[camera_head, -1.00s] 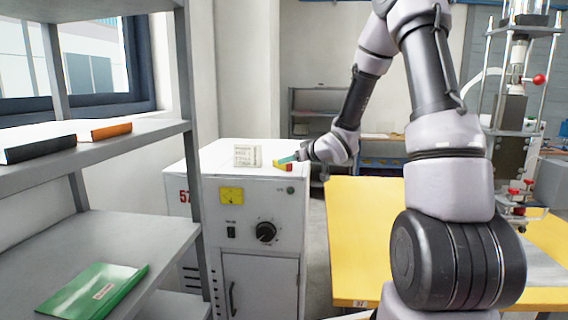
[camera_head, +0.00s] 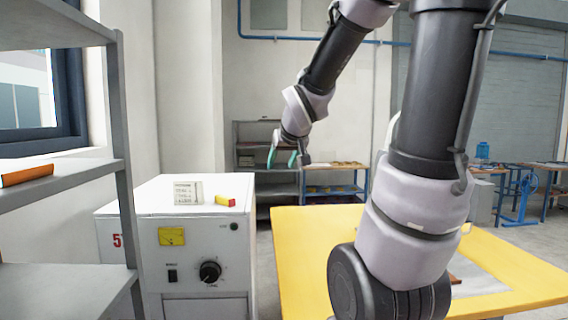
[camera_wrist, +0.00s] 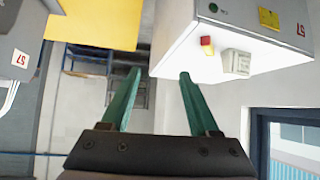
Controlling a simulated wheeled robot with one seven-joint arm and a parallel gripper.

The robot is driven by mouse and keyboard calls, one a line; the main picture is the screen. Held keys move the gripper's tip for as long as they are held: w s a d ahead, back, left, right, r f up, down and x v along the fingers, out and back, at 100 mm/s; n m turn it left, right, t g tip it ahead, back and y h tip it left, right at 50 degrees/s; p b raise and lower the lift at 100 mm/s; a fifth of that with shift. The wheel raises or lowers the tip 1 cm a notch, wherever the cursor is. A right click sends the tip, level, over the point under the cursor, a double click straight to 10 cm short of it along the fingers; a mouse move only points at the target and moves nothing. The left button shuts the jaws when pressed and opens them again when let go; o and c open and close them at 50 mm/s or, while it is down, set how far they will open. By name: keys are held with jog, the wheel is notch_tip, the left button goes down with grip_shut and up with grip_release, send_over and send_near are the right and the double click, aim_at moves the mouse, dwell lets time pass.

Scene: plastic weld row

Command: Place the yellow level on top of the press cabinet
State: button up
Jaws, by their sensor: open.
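The white press cabinet (camera_head: 207,246) stands left of centre in the head view. The yellow level (camera_head: 225,201), a small yellow bar with a red end, lies on its top near the right edge. It also shows in the wrist view (camera_wrist: 207,45), on the cabinet's top (camera_wrist: 180,58). My gripper (camera_head: 281,158) is open and empty, raised to the right of the cabinet and clear of the level. Its two green fingers stand apart in the wrist view (camera_wrist: 160,73).
A pale block with printed lines (camera_head: 187,192) stands on the cabinet top, left of the level. A grey shelf (camera_head: 60,170) is at the left. A yellow table (camera_head: 300,240) is to the right. Shelving (camera_head: 255,150) and workbenches stand behind.

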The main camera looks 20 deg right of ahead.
jog(key=s+a+r+m+g+y, duration=0.1)
jog(key=s+a, duration=0.2)
jog(key=s, duration=0.5)
jog(key=s+a+r+m+g+y, duration=0.1)
jog(key=s+a+g+y, duration=0.1)
jog(key=s, duration=0.7)
jog(key=shift+a+r+m, duration=0.4)
jog(key=shift+a, duration=0.15)
